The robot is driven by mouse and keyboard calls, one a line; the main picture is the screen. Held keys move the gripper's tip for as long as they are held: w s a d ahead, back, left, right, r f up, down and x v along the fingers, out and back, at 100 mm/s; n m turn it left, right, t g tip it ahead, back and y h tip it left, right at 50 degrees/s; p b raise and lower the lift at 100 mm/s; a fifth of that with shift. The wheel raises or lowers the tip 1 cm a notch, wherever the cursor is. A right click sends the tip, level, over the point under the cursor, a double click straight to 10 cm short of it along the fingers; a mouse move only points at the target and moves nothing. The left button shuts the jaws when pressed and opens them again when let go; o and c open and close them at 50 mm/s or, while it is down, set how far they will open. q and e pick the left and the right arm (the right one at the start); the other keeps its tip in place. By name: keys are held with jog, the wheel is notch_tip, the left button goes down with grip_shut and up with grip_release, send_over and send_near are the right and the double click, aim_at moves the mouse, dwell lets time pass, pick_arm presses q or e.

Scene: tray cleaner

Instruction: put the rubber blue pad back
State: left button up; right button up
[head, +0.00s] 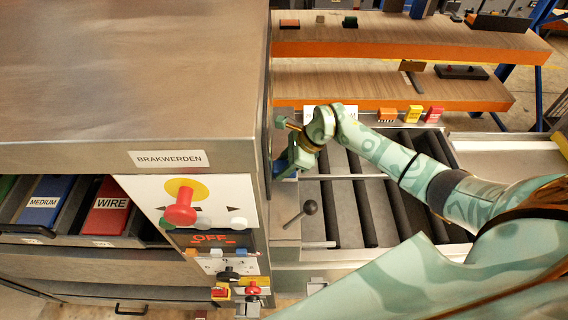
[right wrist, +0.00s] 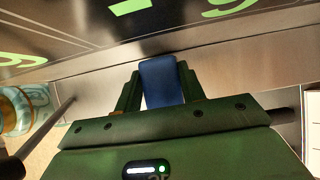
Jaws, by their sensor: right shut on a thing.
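My right gripper (head: 287,161) is at the right side of the large metal machine, above the near end of the roller conveyor. In the right wrist view its green fingers (right wrist: 160,92) are shut on a blue pad (right wrist: 161,78), which sticks out between them towards a metal surface. I cannot tell whether the pad touches that surface. In the head view only a small bit of blue shows beside the gripper. A blue block marked MEDIUM (head: 44,200) lies in an open drawer at the left. My left gripper is not in view.
A red block marked WIRE (head: 109,208) is beside the MEDIUM block. The roller conveyor (head: 345,215) lies under my right arm. Wooden shelves (head: 400,40) with small items stand behind.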

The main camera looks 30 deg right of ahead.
jog(key=o, duration=0.9)
jog(key=v, duration=1.2)
jog(key=shift+r, duration=0.1)
